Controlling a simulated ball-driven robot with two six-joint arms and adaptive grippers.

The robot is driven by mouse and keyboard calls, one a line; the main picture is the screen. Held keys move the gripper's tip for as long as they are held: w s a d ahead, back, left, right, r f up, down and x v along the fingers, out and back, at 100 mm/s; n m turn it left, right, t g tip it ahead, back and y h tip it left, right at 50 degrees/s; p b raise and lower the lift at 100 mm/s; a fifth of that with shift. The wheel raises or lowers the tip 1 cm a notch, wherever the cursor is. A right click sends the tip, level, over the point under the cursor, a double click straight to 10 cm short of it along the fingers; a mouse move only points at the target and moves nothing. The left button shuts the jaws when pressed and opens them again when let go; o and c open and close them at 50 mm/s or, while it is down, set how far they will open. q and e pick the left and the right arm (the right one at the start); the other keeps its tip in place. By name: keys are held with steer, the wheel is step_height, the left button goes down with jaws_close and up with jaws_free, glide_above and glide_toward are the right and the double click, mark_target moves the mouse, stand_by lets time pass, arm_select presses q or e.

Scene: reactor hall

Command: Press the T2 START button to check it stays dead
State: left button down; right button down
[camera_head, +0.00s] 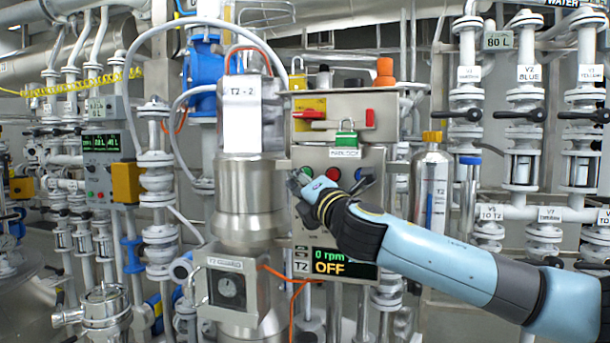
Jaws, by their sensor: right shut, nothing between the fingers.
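The T2 control box (372,156) stands in the middle of the camera_head view. Any START lettering is not readable. My right gripper (293,181) is shut and empty, its tips at the box's left edge, just left of and below the green button. I cannot tell whether it touches anything. The T2 display (330,262) reads "0 rpm" and "OFF". My left gripper is not in view.
A green padlock (346,137) hangs above the buttons, near a red switch handle (369,118). The steel T2 vessel (250,190) stands close at left. A metal bottle (431,190) is at right. Pipes and valves crowd both sides.

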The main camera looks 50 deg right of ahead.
steer(key=shift+w+d, duration=0.15)
steer(key=shift+d, duration=0.2)
steer(key=shift+w+d, duration=0.15)
steer(key=shift+d, duration=0.15)
stand_by(0.6)
steer(key=shift+a, duration=0.1)
steer(key=shift+s+a, duration=0.4)
steer(key=shift+a, duration=0.2)
steer(key=shift+s+a+p, duration=0.35)
steer(key=shift+s+a, duration=0.05)
steer(key=shift+a, duration=0.35)
steer(key=shift+s+a+p, duration=0.3)
steer(key=shift+s+a, duration=0.05)
steer(key=shift+a, duration=0.4)
steer(key=shift+s+a+p, duration=0.35)
steer(key=shift+s+a, duration=0.05)
steer(key=shift+a, duration=0.35)
